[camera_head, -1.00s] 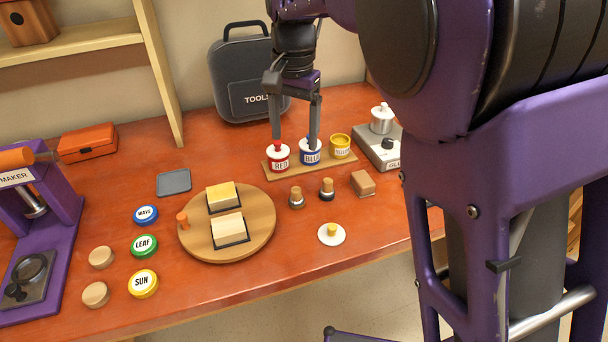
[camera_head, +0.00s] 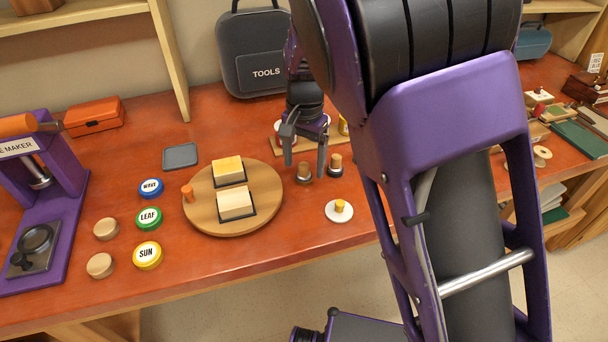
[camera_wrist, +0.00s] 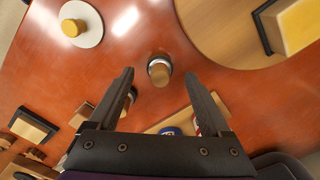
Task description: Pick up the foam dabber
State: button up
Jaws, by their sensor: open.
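Two small wooden-handled dabbers with dark bases stand upright on the red-orange table. The left one (camera_head: 304,173) shows in the wrist view (camera_wrist: 159,71) between my fingertips. The right one (camera_head: 335,164) is beside it; in the wrist view (camera_wrist: 131,95) a finger partly hides it. I cannot tell for sure which is the foam dabber. A white disc (camera_head: 330,214) with a yellow peg (camera_head: 340,205) lies nearer the front edge. My gripper (camera_head: 305,167) is open and empty, pointing down above the left dabber, apart from it as far as I can see.
The round wooden board (camera_head: 210,222) with two sponge-like blocks is to the left. The paint-pot rack (camera_head: 278,146) is behind my gripper, partly hidden. A grey tool case (camera_head: 245,85) stands at the back. Table between board and disc is clear.

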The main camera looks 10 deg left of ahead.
aim_at(304, 164)
notch_tip(304, 164, down, 2)
jog(key=shift+f, duration=0.25)
grip_shut()
dwell(0.3)
notch_tip(304, 164, up, 10)
jog(key=shift+r+p, duration=0.1)
jog(key=shift+p, duration=0.5)
jog(key=c, duration=0.7)
grip_release()
jog(key=c, duration=0.6)
